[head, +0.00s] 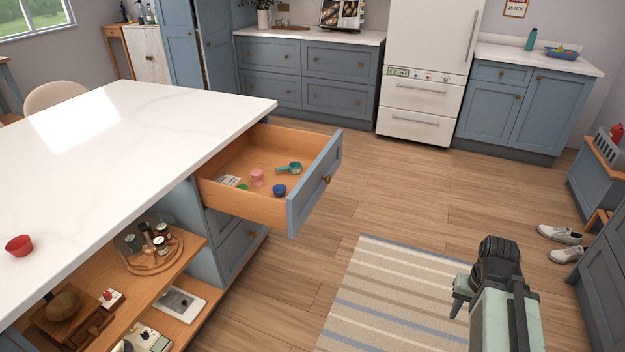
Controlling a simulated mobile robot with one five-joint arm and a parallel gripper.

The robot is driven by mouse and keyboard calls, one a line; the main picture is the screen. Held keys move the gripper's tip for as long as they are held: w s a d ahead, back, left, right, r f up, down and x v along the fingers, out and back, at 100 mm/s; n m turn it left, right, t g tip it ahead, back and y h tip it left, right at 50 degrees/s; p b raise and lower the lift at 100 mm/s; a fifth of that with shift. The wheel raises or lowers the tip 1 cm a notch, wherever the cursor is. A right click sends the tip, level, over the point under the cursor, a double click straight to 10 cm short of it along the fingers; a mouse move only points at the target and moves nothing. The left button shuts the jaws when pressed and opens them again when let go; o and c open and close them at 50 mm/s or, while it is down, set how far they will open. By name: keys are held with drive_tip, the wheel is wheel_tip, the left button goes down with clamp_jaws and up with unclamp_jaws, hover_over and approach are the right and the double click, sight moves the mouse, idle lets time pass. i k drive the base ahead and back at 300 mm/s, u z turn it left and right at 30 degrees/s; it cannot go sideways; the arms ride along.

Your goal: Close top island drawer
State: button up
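The top island drawer (315,184) is pulled well out from under the white island counter (150,125). Its blue-grey front has a small round brown knob (326,180). Inside lie a pink cup (257,178), a blue cup (280,190), a teal scoop (291,168), a green item and a pale card. My gripper (459,298) is at the lower right, above the striped rug and well apart from the drawer. Its fingers are small and seen from behind, so I cannot tell whether they are open or shut.
A striped rug (385,290) lies on the wood floor right of the island. Shoes (560,234) stand by the right cabinets. The floor between drawer and fridge (430,70) is clear.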

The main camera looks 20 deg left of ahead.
sight(267, 147)
drive_tip(key=u, duration=0.95)
drive_tip(key=i, duration=1)
drive_tip(key=k, duration=0.5)
drive_tip(key=u, duration=2.3)
drive_tip(key=k, duration=0.4)
drive_tip(key=z, duration=1.25)
